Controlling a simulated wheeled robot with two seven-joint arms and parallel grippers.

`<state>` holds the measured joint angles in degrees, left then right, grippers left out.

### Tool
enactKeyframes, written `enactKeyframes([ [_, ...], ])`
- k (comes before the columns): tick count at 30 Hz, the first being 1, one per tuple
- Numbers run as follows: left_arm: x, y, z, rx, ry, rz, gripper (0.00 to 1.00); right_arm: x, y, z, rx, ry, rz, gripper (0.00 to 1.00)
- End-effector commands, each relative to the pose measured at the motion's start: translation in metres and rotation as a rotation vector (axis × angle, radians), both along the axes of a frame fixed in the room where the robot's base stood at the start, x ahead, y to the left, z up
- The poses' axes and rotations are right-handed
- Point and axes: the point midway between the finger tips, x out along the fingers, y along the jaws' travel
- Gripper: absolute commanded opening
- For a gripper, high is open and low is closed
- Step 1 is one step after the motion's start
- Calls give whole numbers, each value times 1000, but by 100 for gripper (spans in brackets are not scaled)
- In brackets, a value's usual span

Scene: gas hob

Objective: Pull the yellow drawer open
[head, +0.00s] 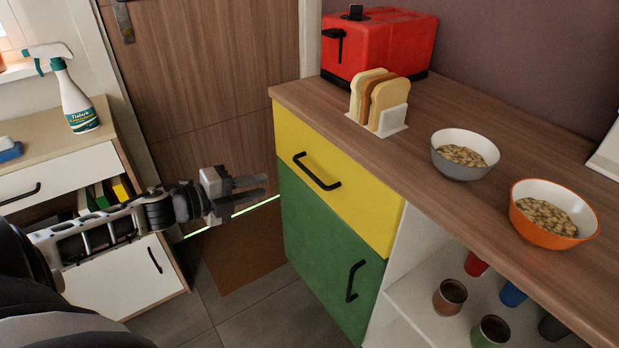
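The yellow drawer (345,202) is the top front of the wooden-topped counter, in the middle of the head view. It looks closed, its front flush above the green door (322,245). Its black bar handle (316,171) slants across the upper part of its front. My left gripper (256,187) reaches in from the left. It is empty, its fingers pointing right toward the counter, with a gap to the drawer and handle. The two fingers show slightly apart. My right gripper is not in view.
On the countertop (440,110) are a red toaster (385,45), a toast rack with bread (380,104), a grey bowl (464,155) and an orange bowl (550,214). Cups stand on an open shelf (420,280). A white cabinet (120,285) with a spray bottle (72,100) stands left.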

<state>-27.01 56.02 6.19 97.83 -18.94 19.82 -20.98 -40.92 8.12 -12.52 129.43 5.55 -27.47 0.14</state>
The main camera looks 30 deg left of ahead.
Motion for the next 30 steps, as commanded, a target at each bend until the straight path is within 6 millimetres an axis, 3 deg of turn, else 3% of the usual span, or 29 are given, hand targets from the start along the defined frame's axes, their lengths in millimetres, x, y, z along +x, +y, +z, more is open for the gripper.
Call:
enactKeyframes([
  [7,38,-15,-7,1,-5,2,24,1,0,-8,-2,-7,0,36],
  [21,103,-42,-21,-4,-2,5,24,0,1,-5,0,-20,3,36],
  [30,127,-53,-27,-4,1,4,24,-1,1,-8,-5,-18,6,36],
])
